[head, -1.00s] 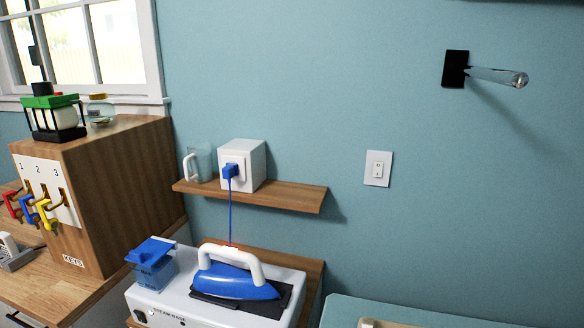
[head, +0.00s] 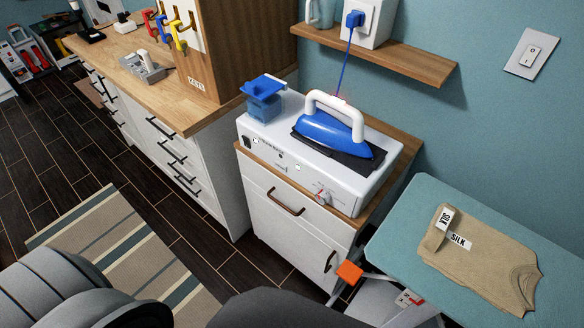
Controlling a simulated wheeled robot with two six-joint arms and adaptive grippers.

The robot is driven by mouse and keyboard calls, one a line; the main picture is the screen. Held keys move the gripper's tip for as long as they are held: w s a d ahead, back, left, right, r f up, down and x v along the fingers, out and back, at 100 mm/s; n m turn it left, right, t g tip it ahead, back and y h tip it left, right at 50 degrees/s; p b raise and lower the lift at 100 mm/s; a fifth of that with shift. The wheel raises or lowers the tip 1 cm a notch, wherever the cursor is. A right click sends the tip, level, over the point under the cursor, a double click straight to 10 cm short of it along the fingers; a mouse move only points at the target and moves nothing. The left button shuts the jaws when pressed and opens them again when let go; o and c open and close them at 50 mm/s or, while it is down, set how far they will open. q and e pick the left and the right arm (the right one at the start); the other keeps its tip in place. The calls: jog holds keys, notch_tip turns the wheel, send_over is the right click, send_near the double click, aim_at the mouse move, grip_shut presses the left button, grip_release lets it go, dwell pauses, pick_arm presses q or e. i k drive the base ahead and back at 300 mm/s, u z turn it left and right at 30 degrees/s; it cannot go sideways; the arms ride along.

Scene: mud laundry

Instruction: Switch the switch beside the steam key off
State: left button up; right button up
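The white steam base (head: 385,185) stands on a wood-topped white cabinet, with a blue iron (head: 330,133) resting on a dark pad on it. Its front panel carries a small dark switch (head: 248,142) at the left end, beside a small round white part; I cannot tell whether that part is the steam key. I cannot read the switch's position. A red and white knob (head: 322,197) sits at the panel's right end. A white wall switch (head: 532,54) is on the blue wall at the upper right. Neither gripper is in view.
A blue tank (head: 263,104) stands at the base's left end. A blue cord runs from the iron to a plug (head: 354,19) above the shelf (head: 410,58). An ironing board (head: 400,222) with a beige shirt (head: 485,258) stands right. Floor lies open at left, with a striped rug (head: 120,240).

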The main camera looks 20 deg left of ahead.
aim_at(246, 141)
jog(key=k, duration=0.65)
jog(key=u, duration=0.5)
jog(key=i, duration=1.15)
jog(key=z, duration=0.45)
